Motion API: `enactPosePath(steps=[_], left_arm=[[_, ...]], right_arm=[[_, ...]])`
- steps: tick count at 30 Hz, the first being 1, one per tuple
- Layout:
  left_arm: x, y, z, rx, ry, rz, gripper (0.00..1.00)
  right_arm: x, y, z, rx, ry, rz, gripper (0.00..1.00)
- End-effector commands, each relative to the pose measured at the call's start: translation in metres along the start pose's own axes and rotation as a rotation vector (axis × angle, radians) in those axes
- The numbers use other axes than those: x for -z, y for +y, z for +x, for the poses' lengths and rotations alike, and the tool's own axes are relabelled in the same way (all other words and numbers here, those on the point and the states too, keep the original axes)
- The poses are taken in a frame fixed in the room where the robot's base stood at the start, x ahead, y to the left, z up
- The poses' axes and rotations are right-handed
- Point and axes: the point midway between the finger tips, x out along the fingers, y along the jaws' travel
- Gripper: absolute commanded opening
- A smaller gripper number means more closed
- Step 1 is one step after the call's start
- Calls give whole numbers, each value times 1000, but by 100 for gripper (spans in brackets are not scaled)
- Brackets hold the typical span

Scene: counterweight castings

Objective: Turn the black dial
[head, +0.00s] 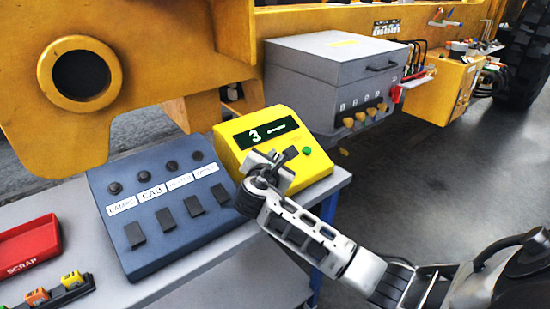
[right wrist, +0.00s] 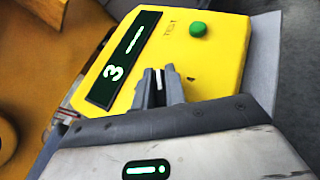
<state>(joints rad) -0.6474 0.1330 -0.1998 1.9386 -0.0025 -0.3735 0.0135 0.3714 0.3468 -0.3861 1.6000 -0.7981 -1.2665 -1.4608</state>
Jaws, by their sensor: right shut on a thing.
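The yellow box (head: 312,168) on the bench has a dark display reading 3 with a short light bar beside it, and a green button (head: 307,151). My right gripper (head: 277,160) reaches over the front of this box and is shut on the black dial. In the right wrist view the gripper's fingers (right wrist: 159,88) close around the dial (right wrist: 158,78), of which only a small part with a light mark shows. The display (right wrist: 122,61) and the green button (right wrist: 198,28) are clear of the fingers. My left gripper is not in view.
A blue-grey panel (head: 160,247) with knobs, labels and dark switches stands left of the yellow box. A red scrap tray (head: 30,247) lies at the far left. A grey cabinet (head: 318,82) with yellow knobs is behind. Open floor lies to the right.

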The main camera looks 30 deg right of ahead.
Motion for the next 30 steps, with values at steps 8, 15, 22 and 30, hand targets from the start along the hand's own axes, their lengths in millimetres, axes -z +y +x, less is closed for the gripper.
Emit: enactPosePath(steps=[8,15,22,30], left_arm=[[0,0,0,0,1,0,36],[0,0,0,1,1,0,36],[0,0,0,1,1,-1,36],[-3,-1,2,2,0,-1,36]], right_arm=[[-1,0,0,2,-2,2,0],[-1,0,0,1,-2,1,35],[0,0,-1,0,-1,1,35],[2,1,-39,-3,3,4,35]])
